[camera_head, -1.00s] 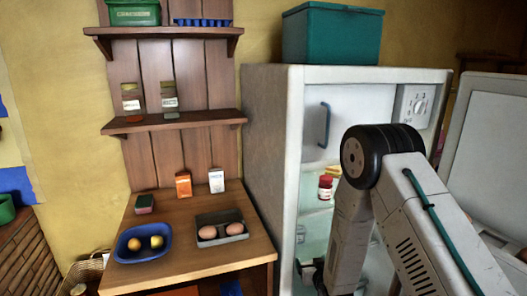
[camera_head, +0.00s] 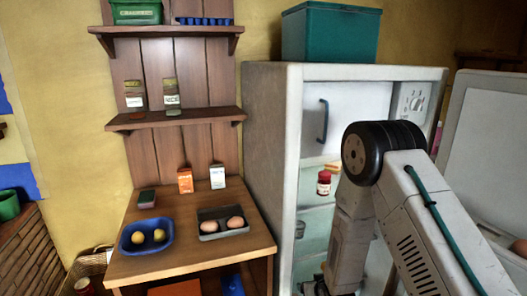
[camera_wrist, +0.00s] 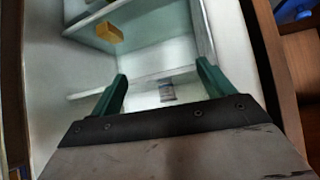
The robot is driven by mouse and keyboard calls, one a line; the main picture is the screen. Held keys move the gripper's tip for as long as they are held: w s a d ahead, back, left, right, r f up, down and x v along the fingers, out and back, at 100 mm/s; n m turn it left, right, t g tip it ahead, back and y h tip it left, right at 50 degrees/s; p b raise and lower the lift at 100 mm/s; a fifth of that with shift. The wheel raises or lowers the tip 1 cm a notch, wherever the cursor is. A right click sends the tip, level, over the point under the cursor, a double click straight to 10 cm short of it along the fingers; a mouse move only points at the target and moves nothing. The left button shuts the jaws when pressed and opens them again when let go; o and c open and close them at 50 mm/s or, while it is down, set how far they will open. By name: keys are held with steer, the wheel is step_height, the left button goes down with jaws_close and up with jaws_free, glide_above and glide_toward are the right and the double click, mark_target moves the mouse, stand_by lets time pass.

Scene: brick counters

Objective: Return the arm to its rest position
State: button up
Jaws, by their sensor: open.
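My arm (camera_head: 350,240) is bent in front of the open white fridge (camera_head: 270,150), its upper link at the right and its forearm hanging down. My gripper (camera_wrist: 162,72) is open, with two green fingers apart and nothing between them. In the wrist view it points into the fridge interior (camera_wrist: 150,50). In the head view only part of the gripper shows at the bottom edge, so its exact depth from the shelves cannot be told.
The fridge holds a red jar (camera_head: 323,183), a yellow block (camera_wrist: 109,32) and a small labelled container (camera_wrist: 167,92). The open fridge door (camera_head: 490,150) stands at right. A wooden counter (camera_head: 190,262) at left bears a blue tray (camera_head: 127,246) and an egg holder (camera_head: 212,236).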

steer(key=s+d+r+g, duration=0.2)
steer(key=s+d+r, duration=0.1)
steer(key=s+r, duration=0.9)
steer(key=s+d+r+m+g, duration=0.1)
steer(key=s+d+r+g, duration=0.2)
steer(key=s+r, duration=1)
steer(key=s+d+r+g+h, duration=0.1)
steer(key=s+d+r+g, duration=0.2)
steer(key=s+r, duration=1)
steer(key=shift+d+r, duration=0.15)
steer(key=shift+r, duration=1.95)
